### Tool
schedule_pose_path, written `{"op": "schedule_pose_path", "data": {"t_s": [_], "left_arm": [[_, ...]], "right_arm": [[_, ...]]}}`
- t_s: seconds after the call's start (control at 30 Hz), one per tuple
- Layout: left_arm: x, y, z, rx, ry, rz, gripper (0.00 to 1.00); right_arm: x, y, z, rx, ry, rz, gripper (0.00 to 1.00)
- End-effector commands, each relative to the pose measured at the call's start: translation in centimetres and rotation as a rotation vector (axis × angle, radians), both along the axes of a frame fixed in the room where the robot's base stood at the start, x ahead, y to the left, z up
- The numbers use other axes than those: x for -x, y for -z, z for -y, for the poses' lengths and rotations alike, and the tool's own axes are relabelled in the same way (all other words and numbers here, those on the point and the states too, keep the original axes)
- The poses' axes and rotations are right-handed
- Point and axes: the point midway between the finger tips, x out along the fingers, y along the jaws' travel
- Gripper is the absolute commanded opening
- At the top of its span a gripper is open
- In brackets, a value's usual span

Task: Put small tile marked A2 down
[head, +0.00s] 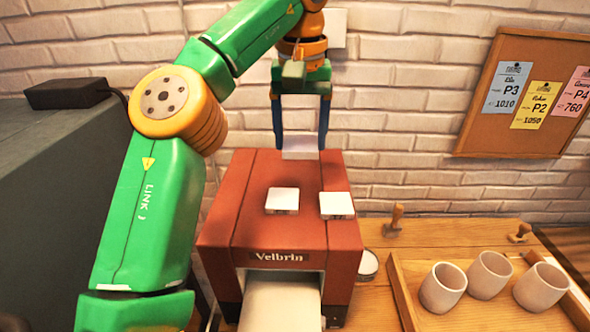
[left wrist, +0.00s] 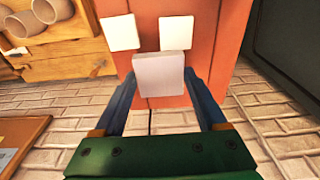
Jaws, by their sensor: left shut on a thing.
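My left gripper (head: 300,147) is shut on a small pale tile (head: 300,155), held flat between its two blue fingers. The held tile is at the back edge of the top of a red box-shaped machine (head: 240,200) labelled Velbrin. I cannot tell whether it touches that top. In the left wrist view the held tile (left wrist: 160,78) sits between the fingers (left wrist: 160,88). Two more white tiles lie on the machine's top, a left one (head: 283,199) and a right one (head: 337,205). No marking is readable on any tile. My right gripper is out of view.
A wooden tray (head: 410,290) with three pale cups (head: 443,287) stands at the right. Two wooden stamps (head: 394,222) and a round white-topped item (head: 368,263) are on the table. A corkboard (head: 500,125) hangs on the brick wall. A grey block (head: 50,200) stands at left.

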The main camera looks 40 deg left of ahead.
Motion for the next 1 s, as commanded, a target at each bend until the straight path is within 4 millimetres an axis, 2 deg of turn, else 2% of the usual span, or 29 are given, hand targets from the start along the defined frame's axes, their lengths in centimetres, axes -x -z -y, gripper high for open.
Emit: {"op": "schedule_pose_path", "data": {"t_s": [0.1, 0.2, 0.43, 0.7, 1.0], "left_arm": [[-1.7, 1.6, -3.1, 0.009, -0.007, -0.008, 0.05], [-2.6, 4.3, -4.9, 0.007, -0.003, -0.009, 0.05], [-3.9, 7.1, -7.4, 0.001, -0.002, -0.004, 0.05], [-4.0, 10.4, -7.5, -0.001, 0.000, -0.002, 0.05], [-4.0, 10.6, -7.4, 0.000, -0.001, 0.000, 0.05]], "right_arm": [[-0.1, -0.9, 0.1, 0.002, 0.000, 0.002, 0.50], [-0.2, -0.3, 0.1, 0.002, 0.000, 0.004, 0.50], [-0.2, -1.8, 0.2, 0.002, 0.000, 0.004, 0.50], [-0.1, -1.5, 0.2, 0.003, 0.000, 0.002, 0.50], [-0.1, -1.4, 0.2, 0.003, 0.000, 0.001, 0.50]]}}
